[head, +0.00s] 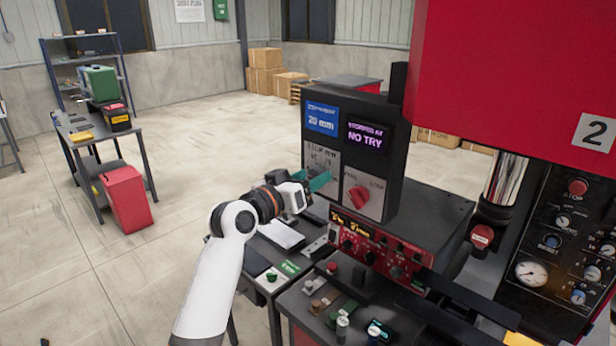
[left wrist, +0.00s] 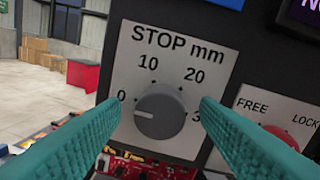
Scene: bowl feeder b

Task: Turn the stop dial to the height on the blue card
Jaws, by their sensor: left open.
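The grey stop dial (left wrist: 160,112) sits on a plate marked STOP mm (left wrist: 172,45), with 0, 10, 20 and a partly covered 3-something around it. A pale mark on the dial's left side seems to point toward 0. My left gripper (left wrist: 161,108) is open, its two teal fingers on either side of the dial, apart from it as far as I can see. In the head view my left gripper (head: 318,182) is at the plate (head: 320,155) and hides the dial. The blue card (head: 322,118) reads 20 mm. My right gripper is not in view.
Right of the stop plate is a FREE/LOCK plate with a red knob (head: 360,195). A purple display (head: 368,137) reads NO TRY. A red control panel (head: 380,245) lies below. The red press (head: 510,70) stands at right. Open floor lies to the left.

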